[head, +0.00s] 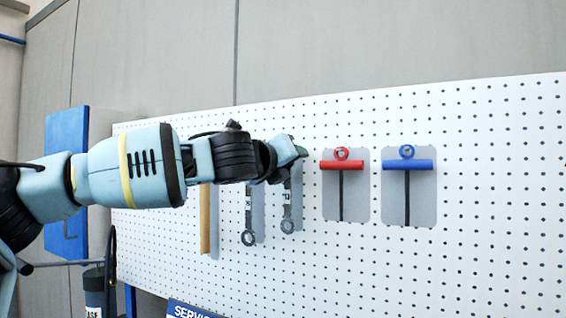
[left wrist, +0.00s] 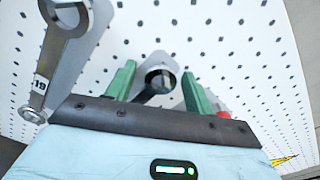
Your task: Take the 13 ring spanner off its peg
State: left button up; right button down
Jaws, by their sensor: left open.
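Two grey ring spanners hang on the white pegboard in the head view. The left one (head: 249,215) shows its lower ring and a small label; the right one (head: 287,210) hangs beside it, its label too small to read. My left gripper (head: 299,151) covers their upper ends. In the left wrist view, the open green fingers (left wrist: 158,84) stand either side of the upper ring of one spanner (left wrist: 158,74), apart from it. The other spanner (left wrist: 65,15) lies to the left, outside the fingers, with a label that seems to read 19. My right gripper is not in view.
A red T-handle tool (head: 341,165) and a blue one (head: 408,165) hang on grey backings to the right. A wooden handle (head: 205,218) hangs left of the spanners. A blue panel (head: 66,180) stands at the left. The pegboard's right part is bare.

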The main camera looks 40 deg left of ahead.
pick_arm(q)
jog(key=c, duration=1.1)
jog(key=shift+c, duration=0.2)
jog(key=shift+r+p, duration=0.3)
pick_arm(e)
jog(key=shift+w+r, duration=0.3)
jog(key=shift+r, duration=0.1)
